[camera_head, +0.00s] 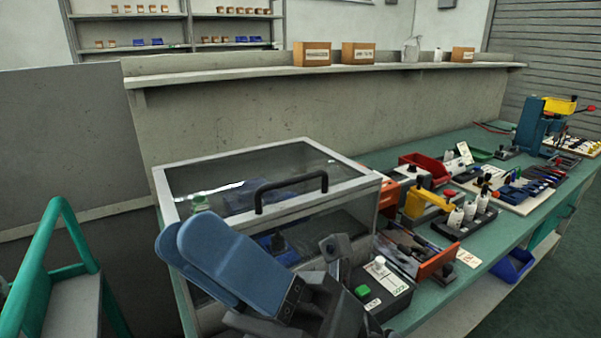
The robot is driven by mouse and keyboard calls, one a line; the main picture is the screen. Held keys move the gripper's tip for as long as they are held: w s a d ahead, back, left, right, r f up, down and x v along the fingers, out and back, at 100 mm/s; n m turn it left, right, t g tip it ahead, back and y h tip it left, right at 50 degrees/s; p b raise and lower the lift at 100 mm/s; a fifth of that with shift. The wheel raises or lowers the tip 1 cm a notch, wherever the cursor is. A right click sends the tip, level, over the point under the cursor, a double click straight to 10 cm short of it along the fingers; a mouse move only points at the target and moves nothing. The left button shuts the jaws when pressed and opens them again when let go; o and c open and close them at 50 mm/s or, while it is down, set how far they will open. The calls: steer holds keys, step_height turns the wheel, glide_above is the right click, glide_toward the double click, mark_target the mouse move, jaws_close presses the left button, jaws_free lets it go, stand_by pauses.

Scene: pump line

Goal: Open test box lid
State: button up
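The test box (210,300) is a large grey-framed case with clear panels at the front left of the bench. Its lid (255,165) is shut, with a clear pane in a pale frame. A black bar handle (290,187) stands on the lid's front edge. A blue part and a green part show dimly inside. My folded arm, with blue and dark grey links, covers part of the box front. Grey parts at its end, seemingly my gripper (336,258), are low in front of the box and apart from the handle. Its fingers cannot be made out clearly.
A black control box with a green button (362,291) sits right of the test box. An orange tool tray (437,262), a yellow-handled clamp (428,201) and bottles crowd the bench further right. A green-railed cart (60,290) stands at left. A ledge runs behind.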

steer(key=a+r+n+g+h, duration=0.1)
steer(key=a+n+g+h, duration=0.7)
steer(key=n, duration=0.4)
steer(key=n+t+h, duration=0.5)
steer(key=t+h, duration=0.7)
steer(key=h, duration=0.7)
glide_toward(298, 177)
steer(key=f, duration=0.5)
steer(key=w+f, duration=0.1)
steer(key=f, duration=0.1)
steer(key=shift+a+f, duration=0.2)
steer(key=shift+f, duration=0.2)
jaws_close()
